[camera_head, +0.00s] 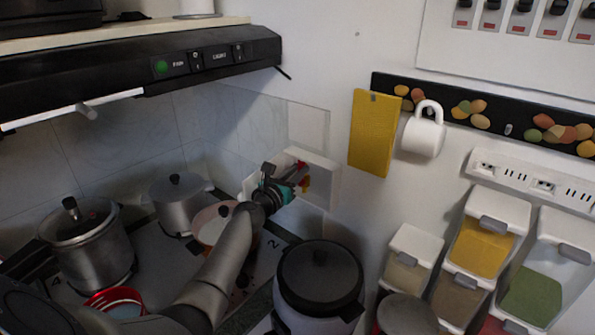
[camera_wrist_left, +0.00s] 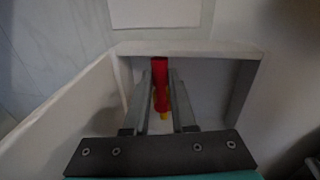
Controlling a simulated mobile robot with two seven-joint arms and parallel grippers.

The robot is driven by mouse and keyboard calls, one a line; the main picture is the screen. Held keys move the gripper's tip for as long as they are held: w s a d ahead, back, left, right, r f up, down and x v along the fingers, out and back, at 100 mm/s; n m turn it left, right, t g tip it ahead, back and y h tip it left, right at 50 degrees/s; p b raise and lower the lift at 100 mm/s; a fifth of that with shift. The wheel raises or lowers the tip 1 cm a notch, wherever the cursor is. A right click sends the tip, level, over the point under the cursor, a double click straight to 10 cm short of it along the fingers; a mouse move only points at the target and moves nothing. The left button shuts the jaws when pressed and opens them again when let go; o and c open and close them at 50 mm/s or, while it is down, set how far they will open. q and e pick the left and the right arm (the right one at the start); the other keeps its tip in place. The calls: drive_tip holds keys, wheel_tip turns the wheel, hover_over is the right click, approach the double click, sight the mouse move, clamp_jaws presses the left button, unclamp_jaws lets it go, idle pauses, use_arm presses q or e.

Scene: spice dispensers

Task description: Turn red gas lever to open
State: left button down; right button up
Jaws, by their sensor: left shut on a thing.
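The red gas lever (camera_wrist_left: 160,88) sits inside a white wall box (camera_wrist_left: 220,100), with a small yellow part below it. In the left wrist view my left gripper (camera_wrist_left: 161,90) reaches into the box, its two fingers on either side of the lever and shut on it. In the head view my left gripper (camera_head: 290,186) is at the open white box (camera_head: 322,163), and a bit of red shows just beyond the fingers. Most of the lever is hidden there by the gripper. My right gripper is not in view.
A yellow board (camera_head: 375,130) and white mug (camera_head: 424,135) hang on the wall. Spice dispensers (camera_head: 480,245) are at right.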

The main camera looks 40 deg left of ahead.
use_arm(q)
drive_tip(key=shift+a, duration=0.1)
drive_tip(key=c, duration=0.8)
unclamp_jaws()
drive_tip(key=shift+o, duration=0.2)
drive_tip(key=shift+s+p, duration=0.3)
drive_tip(key=shift+s, duration=0.3)
drive_tip(key=s+d+p, duration=0.1)
drive_tip(key=s+p, duration=0.1)
drive_tip(key=s, duration=1.2)
drive_tip(key=shift+d, duration=0.4)
